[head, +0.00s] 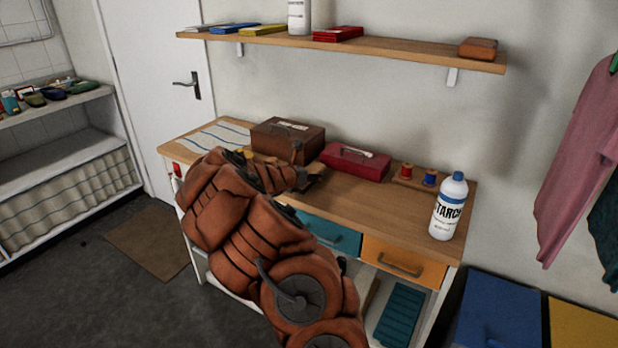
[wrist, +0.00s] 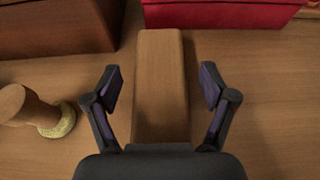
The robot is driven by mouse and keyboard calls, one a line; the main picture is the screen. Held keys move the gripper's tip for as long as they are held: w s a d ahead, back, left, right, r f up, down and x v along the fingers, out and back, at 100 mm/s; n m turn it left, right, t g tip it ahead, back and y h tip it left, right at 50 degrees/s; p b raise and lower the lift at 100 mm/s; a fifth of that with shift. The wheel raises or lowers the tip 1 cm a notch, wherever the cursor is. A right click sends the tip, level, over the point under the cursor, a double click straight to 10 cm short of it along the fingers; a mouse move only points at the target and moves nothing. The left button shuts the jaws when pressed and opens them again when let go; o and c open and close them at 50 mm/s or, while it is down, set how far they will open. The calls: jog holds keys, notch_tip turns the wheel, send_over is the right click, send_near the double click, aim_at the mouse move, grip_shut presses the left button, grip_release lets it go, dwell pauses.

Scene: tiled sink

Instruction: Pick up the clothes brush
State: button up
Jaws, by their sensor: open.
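A long plain wooden block (wrist: 160,85), which looks like the back of the clothes brush, lies on the wooden worktop in the wrist view. No bristles show from above. My gripper (wrist: 161,88) is open, with one dark finger on each side of the block and a visible gap on both sides. The block's near end is hidden behind my gripper's body. In the head view my gripper (head: 312,182) is over the worktop in front of the boxes, mostly hidden by my arm, and the brush cannot be made out clearly there.
A brown box (head: 288,140) and a red box (head: 355,163) stand just behind the block. A wooden-handled item with a pale round base (wrist: 58,122) lies left of my gripper. Thread spools (head: 430,177) and a starch bottle (head: 449,208) stand farther right. A shelf (head: 400,50) runs above.

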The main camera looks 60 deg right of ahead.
jog(key=shift+c, duration=0.3)
jog(key=c, duration=1.3)
jog(key=shift+o, duration=0.2)
